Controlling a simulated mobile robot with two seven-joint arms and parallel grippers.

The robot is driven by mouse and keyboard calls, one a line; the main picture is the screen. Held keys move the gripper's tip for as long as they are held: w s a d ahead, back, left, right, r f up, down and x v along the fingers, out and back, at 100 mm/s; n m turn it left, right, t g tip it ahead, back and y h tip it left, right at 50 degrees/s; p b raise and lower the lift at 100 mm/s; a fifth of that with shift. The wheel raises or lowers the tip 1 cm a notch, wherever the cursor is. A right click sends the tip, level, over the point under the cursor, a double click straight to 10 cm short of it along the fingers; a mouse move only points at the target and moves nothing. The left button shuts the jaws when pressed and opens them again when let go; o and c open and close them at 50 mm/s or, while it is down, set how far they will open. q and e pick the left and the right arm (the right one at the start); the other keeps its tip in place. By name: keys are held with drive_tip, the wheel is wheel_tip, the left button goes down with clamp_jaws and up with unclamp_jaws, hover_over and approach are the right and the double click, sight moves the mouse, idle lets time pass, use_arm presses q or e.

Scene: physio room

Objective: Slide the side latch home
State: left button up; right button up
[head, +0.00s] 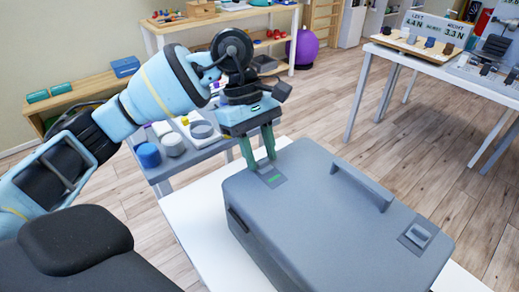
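A grey case (310,205) lies on a white table, with a raised handle (362,186) on its top. A latch plate (271,179) with a green strip sits near the case's far left edge. My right gripper is not in view.
The white table (192,214) has a bare strip left of the case. Behind my arm, a grey side table (212,148) holds a blue jar (148,155), a white jar (172,144) and a tray. Shelving, a purple ball (303,48) and another table (431,58) stand farther back.

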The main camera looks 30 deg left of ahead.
use_arm(q)
drive_tip(key=shift+o, duration=1)
drive_tip(key=v, duration=0.8)
drive_tip(key=shift+f, duration=0.1)
drive_tip(key=shift+c, duration=0.5)
